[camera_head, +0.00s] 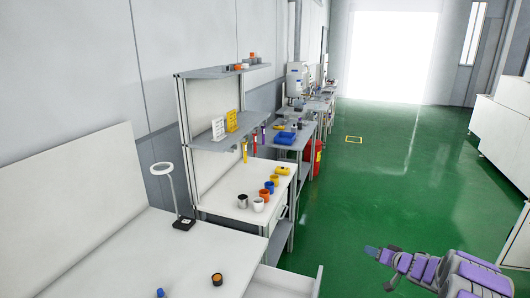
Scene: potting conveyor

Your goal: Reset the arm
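My arm, in purple and grey segments, reaches in from the bottom right corner over the green floor. Its far end, my gripper (378,255), points left and is apart from the tables. It is small and dark here, and I cannot make out whether its fingers are apart. I see no object at it.
A white table (215,260) at the bottom left bears a ring lamp (165,175) and small items; a drawer (290,282) juts out. Beyond, a shelved workbench (225,190) holds several coloured cups. A red bin (313,160) stands further back. The green floor (400,180) is mostly clear.

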